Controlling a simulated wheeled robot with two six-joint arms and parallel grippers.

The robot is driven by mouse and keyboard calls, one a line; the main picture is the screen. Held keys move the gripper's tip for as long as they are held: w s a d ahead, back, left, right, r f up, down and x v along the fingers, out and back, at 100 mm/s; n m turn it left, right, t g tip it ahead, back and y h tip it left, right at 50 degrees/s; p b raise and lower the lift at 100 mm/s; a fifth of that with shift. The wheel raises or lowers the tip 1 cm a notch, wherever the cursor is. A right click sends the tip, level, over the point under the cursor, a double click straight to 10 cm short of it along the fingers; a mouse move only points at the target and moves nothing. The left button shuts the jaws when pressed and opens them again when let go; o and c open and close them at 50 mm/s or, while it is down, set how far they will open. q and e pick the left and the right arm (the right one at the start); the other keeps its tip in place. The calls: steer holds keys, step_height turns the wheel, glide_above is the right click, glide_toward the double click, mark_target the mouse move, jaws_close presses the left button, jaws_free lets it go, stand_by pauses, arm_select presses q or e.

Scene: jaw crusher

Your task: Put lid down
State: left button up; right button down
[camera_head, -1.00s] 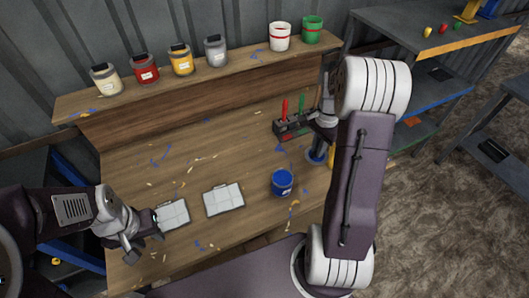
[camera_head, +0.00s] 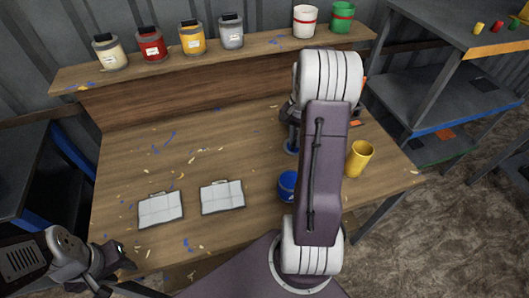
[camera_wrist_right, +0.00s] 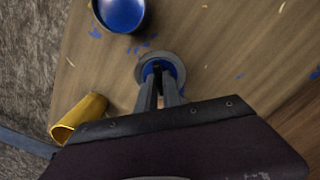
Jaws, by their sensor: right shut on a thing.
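My right gripper (camera_wrist_right: 160,90) is shut on a round lid (camera_wrist_right: 178,66) with a grey rim and blue middle. A bit of the lid's blue (camera_head: 290,148) shows left of my right arm in the head view. I cannot tell whether the lid touches the table. The open blue paint can (camera_head: 288,184) stands on the table, partly behind my right arm; it also shows at the top of the right wrist view (camera_wrist_right: 120,12). My left gripper (camera_head: 116,272) looks open and empty by the table's front left corner.
Two pale flat pads (camera_head: 160,210) lie at the front left. Several paint cans (camera_head: 192,40) line the back shelf. Bare tabletop lies left of the lid.

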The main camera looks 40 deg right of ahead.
glide_above(268, 150)
step_height(268, 150, down, 7)
steer(key=shift+a+p, duration=0.1)
steer(key=shift+p, duration=0.35)
steer(key=shift+f, duration=2.05)
steer(key=shift+s+f, duration=0.1)
steer(key=c, duration=1.5)
jaws_free()
